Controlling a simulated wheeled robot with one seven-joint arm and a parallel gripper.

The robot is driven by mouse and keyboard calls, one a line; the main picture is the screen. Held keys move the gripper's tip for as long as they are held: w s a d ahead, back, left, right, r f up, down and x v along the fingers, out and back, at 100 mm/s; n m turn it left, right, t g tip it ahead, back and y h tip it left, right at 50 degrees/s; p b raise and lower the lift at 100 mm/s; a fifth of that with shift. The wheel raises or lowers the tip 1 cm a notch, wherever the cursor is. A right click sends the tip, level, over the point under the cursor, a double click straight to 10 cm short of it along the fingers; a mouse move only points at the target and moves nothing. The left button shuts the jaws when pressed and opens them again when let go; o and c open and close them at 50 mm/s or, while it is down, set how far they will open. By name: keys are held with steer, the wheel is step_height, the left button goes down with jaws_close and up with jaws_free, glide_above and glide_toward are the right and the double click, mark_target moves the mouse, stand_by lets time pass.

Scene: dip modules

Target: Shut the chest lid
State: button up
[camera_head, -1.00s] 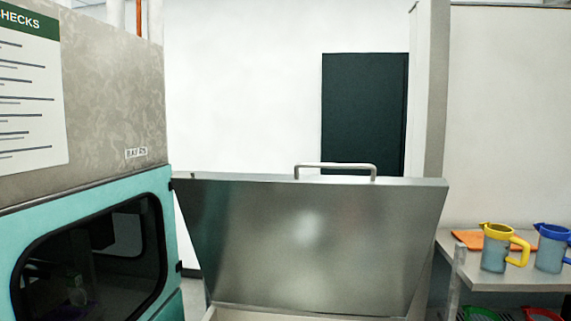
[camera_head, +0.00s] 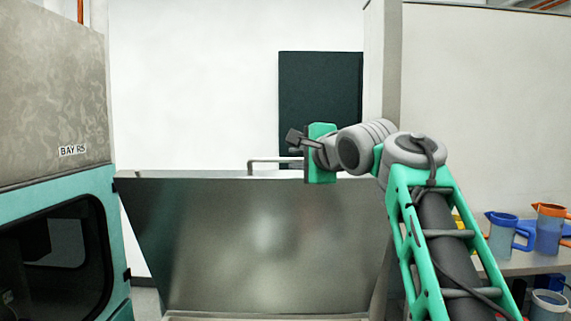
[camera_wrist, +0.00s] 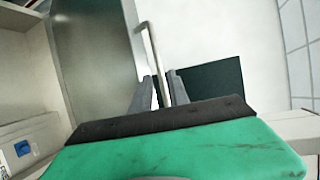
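The chest lid (camera_head: 255,240) is a brushed metal panel standing raised, with a bar handle (camera_head: 262,160) along its top edge. The pale chest rim (camera_head: 265,316) just shows at the bottom of the head view. My gripper (camera_head: 318,155) is at the right end of the handle in the head view, its fingers mostly hidden. In the wrist view, its two grey fingers (camera_wrist: 159,76) are apart, with the handle bar (camera_wrist: 149,42) running between them. Gaps seem to show beside the bar, so no firm grip is seen. The lid (camera_wrist: 95,50) fills the upper left there.
A teal-and-grey cabinet (camera_head: 55,200) with a dark window stands close on the left. A shelf at right holds jugs, including a blue-lidded one (camera_head: 505,235) and an orange-lidded one (camera_head: 550,228). A dark panel (camera_head: 318,95) is on the white wall behind.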

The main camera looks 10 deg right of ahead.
mark_target(286, 160)
steer(key=p+x, duration=0.2)
steer(key=x, duration=0.5)
steer(key=shift+w, duration=0.15)
jaws_close()
steer(key=shift+f, duration=0.1)
stand_by(1.0)
